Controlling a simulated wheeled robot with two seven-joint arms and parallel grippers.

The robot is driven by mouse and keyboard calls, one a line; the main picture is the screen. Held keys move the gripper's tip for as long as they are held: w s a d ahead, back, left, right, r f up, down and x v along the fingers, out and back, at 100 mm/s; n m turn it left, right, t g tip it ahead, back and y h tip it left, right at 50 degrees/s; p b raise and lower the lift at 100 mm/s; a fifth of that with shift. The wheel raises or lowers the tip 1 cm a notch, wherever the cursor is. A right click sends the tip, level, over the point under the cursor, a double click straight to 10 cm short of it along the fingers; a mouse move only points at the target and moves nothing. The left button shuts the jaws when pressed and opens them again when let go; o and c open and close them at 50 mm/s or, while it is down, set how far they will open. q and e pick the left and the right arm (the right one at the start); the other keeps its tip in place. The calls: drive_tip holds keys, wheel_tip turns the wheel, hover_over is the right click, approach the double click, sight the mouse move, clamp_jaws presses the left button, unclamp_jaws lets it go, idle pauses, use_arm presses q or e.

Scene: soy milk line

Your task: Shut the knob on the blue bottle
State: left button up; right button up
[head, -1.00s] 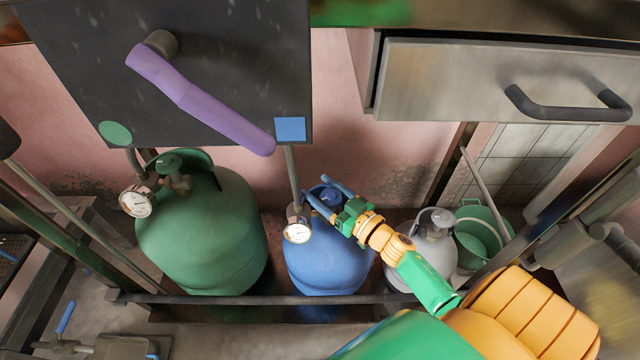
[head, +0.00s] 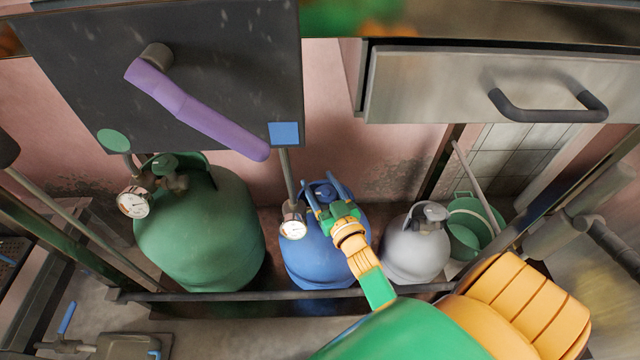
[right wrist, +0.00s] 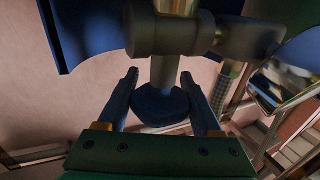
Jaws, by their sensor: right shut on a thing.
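The blue bottle (head: 318,268) stands upright between a larger green bottle and a small grey one. Its blue knob (right wrist: 160,106) shows in the right wrist view at the end of a metal valve stem. My right gripper (head: 323,192) is at the top of the blue bottle, with its fingers on both sides of the knob. It is shut on the knob; in the right wrist view the fingers (right wrist: 160,85) flank it. In the head view the gripper partly hides the valve. My left gripper is not in view.
A gauge (head: 293,226) sits just left of the blue bottle's valve. The green bottle (head: 200,240) and grey bottle (head: 415,252) stand close by. A rail (head: 220,297) runs in front. A dark panel with a purple lever (head: 200,112) hangs above left; a metal drawer (head: 440,85) is above right.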

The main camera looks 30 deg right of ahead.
drive_tip(key=o, duration=1.4)
drive_tip(key=shift+c, duration=0.2)
drive_tip(key=shift+s, duration=0.3)
drive_tip(key=s, duration=0.2)
drive_tip(key=s+p, duration=0.1)
drive_tip(key=s, duration=0.1)
drive_tip(key=s+a, duration=0.1)
drive_tip(key=s, duration=0.1)
drive_tip(key=shift+s+a+p, duration=0.1)
drive_tip(key=shift+s+p, duration=0.15)
drive_tip(key=shift+p, duration=0.15)
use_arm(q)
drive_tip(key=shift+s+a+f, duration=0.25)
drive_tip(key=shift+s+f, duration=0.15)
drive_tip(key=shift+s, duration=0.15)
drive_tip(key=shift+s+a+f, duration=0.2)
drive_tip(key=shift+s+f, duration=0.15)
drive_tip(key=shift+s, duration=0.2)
